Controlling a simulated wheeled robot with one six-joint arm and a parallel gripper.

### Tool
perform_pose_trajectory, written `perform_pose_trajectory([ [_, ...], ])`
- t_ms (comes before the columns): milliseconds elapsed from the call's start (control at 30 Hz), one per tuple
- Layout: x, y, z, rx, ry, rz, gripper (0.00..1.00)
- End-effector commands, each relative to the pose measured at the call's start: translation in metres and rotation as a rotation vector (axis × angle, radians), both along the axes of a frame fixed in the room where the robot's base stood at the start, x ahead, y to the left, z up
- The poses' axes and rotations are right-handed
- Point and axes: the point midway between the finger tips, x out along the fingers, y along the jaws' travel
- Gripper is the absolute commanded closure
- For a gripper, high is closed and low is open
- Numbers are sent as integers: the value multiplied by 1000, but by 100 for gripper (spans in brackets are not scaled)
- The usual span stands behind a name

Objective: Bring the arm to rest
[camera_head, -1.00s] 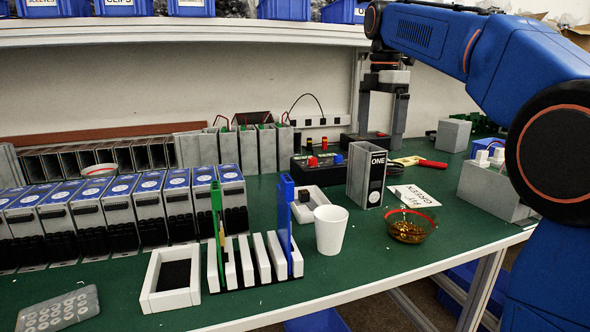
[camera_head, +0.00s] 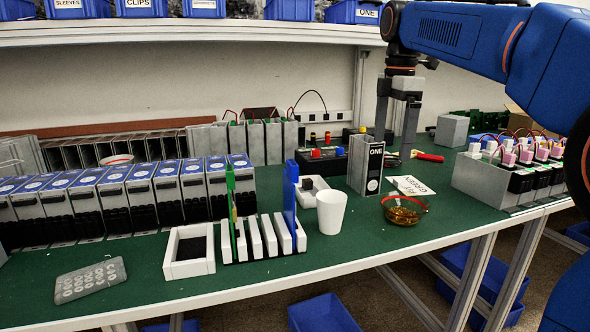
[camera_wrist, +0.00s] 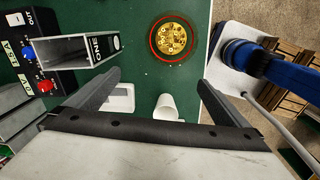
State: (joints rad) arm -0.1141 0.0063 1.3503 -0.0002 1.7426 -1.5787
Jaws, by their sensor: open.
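My gripper (camera_head: 394,150) hangs pointing down over the back of the green bench, behind the grey box marked ONE (camera_head: 366,166). Its two fingers are spread with nothing between them. The blue arm (camera_head: 480,35) reaches in from the right edge, bent at the elbow. The ONE box stands upright in front of the gripper; it shows to the left in the wrist view (camera_wrist: 75,50).
A white cup (camera_head: 331,212), a glass bowl of brass bits (camera_head: 404,212) and a slotted white rack (camera_head: 262,240) stand near the front. A black terminal box (camera_head: 322,164) is left of the gripper. A shelf (camera_head: 180,33) runs behind. A grey tray (camera_head: 480,186) stands right.

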Motion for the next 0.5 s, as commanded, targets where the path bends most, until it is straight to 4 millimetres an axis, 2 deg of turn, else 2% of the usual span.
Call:
perform_pose_trajectory([
  [267, -43, -13, -23, 19, -47, -224, 0],
  [500, -103, -28, -67, 64, -114, -548, 0],
])
